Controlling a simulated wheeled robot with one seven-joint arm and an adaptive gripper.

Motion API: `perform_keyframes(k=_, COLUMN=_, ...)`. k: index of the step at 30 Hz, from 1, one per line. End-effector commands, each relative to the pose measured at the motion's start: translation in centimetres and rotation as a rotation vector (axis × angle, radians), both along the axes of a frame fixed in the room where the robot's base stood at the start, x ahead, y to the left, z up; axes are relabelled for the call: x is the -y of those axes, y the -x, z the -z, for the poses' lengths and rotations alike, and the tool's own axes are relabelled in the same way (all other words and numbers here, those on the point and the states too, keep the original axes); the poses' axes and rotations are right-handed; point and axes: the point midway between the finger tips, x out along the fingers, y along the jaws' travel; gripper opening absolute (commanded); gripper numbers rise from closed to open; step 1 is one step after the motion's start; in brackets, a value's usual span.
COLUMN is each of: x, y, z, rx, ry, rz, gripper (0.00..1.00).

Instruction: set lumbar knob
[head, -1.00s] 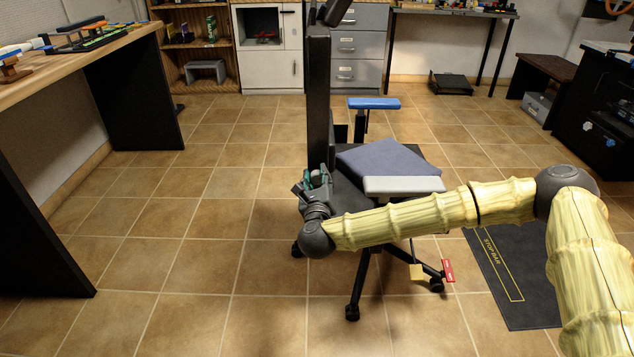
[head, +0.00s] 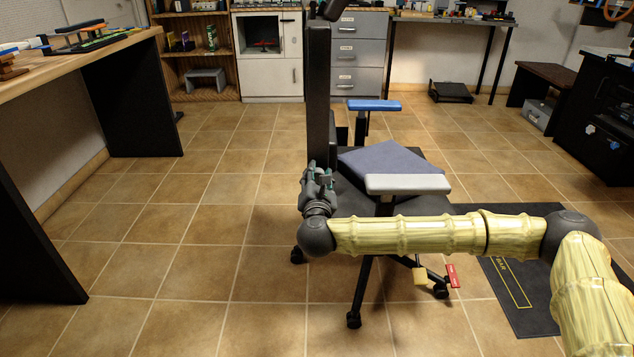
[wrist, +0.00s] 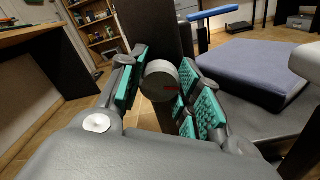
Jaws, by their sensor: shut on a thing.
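In the head view my gripper (head: 318,185) is at the base of the upright backrest (head: 319,90), and the knob is hidden there behind the fingers. The chair's seat (wrist: 265,125) lies to the right of the gripper.
The chair has a grey near armrest (head: 407,184), a blue far armrest (head: 374,105) and a blue-grey cushion (head: 385,160). A red tag (head: 453,276) hangs low by the base. A workbench (head: 75,60) stands at left. The floor (head: 190,230) between is clear.

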Motion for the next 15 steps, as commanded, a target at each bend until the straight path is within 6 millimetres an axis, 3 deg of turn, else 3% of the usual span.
perform_keyframes(k=15, x=0.03, y=0.05, z=0.5, rx=-0.002, ry=-0.476, rz=0.001, gripper=0.1)
